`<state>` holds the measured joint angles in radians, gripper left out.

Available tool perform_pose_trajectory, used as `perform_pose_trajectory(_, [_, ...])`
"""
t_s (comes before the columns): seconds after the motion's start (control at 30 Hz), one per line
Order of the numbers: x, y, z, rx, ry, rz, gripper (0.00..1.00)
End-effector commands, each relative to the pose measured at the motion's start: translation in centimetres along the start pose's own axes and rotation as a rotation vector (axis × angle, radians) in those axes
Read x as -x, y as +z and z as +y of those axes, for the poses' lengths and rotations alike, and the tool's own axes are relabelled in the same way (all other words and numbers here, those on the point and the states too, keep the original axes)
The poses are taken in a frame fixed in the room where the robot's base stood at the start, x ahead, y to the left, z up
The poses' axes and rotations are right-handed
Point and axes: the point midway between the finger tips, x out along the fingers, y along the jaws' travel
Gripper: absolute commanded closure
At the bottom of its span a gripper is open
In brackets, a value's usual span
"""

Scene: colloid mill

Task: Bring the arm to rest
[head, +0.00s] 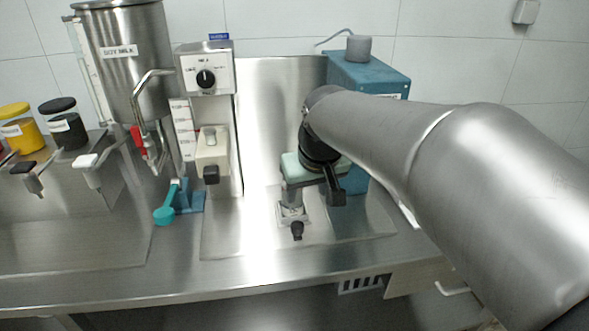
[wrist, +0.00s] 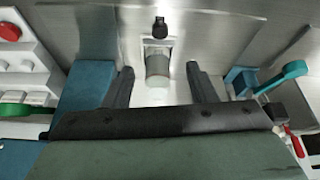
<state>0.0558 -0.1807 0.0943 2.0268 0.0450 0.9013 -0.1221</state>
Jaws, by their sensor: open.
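My arm (head: 420,140) reaches in from the right over the steel counter, its wrist pointing down in front of the blue box. My gripper (wrist: 160,88) is open, with its two dark fingers apart and nothing held between them. In the head view my gripper (head: 313,192) hangs above a small fixture (head: 292,213) with a light base and a black knob (head: 297,231). In the wrist view the fixture's grey cylinder (wrist: 157,66) shows between and beyond the fingers.
A blue box (head: 370,70) with a grey cap stands behind my wrist. Left are a control column (head: 207,75), a steel hopper (head: 125,60) with a tap, and a teal scoop (head: 166,212) in a blue holder (head: 189,200). The front counter (head: 120,290) is clear.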

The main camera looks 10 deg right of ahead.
Motion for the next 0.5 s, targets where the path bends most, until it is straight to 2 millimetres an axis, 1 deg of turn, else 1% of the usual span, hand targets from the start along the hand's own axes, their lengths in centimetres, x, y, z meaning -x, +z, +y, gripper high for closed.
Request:
perform_pose_trajectory(0.13, [0.5,0.0,0.0,0.000,0.000,0.000,0.48])
perform_pose_trajectory(0.47, [0.5,0.0,0.0,0.000,0.000,0.000,0.48])
perform_pose_trajectory(0.5, [0.4,1.0,-0.1,-0.004,-0.001,-0.019,0.48])
